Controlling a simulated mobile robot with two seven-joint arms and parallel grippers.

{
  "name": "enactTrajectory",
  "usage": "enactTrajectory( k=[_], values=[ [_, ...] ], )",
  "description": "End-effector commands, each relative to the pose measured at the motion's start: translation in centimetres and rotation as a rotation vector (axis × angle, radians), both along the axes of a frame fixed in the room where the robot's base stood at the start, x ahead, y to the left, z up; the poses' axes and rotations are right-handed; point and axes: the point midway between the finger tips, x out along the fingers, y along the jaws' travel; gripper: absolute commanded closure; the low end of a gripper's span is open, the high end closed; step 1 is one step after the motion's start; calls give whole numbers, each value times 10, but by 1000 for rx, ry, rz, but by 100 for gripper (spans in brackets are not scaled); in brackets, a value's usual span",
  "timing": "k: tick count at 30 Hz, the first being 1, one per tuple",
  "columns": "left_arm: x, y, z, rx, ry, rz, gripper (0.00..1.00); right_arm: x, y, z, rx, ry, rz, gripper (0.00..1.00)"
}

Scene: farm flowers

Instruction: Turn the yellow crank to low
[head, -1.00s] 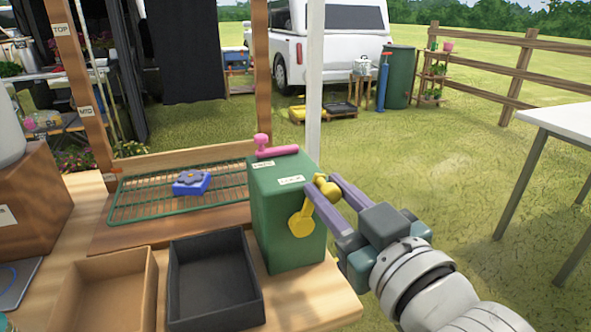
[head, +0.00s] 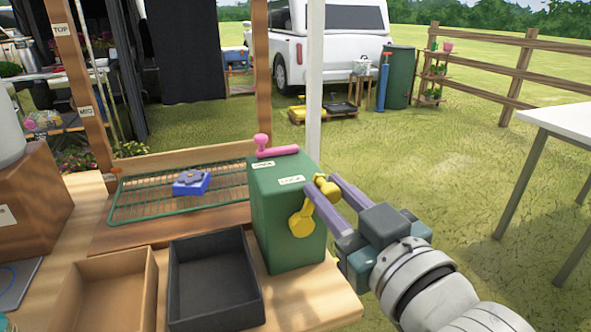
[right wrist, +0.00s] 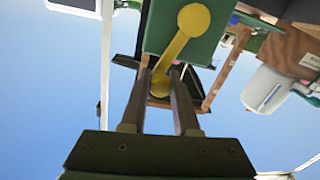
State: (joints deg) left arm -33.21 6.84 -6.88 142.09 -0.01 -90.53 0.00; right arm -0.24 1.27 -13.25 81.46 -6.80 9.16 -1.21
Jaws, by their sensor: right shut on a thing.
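My right gripper (head: 322,188) is shut on the crank's knob from the right. In the right wrist view the yellow crank (right wrist: 176,45) shows with its knob between the two fingers (right wrist: 160,85). My left gripper is not in view.
A black tray (head: 173,296) and a cardboard tray (head: 66,298) stand left of the box. A white post (head: 314,100) rises behind the box.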

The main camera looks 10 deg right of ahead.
Motion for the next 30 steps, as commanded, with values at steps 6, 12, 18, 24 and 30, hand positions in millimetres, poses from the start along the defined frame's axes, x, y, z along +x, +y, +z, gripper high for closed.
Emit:
enactTrajectory(
  k=[6,12,18,24,30],
  values=[
    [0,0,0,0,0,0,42,0,0,0,0,1,0,100],
    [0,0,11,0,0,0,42,-3,13,6,-156,-29,-1,100],
    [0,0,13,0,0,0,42,-4,19,4,-320,-61,0,100],
    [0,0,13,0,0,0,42,-4,20,3,-325,-63,1,100],
    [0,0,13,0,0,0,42,-4,20,3,-322,-63,1,54]
  ],
)
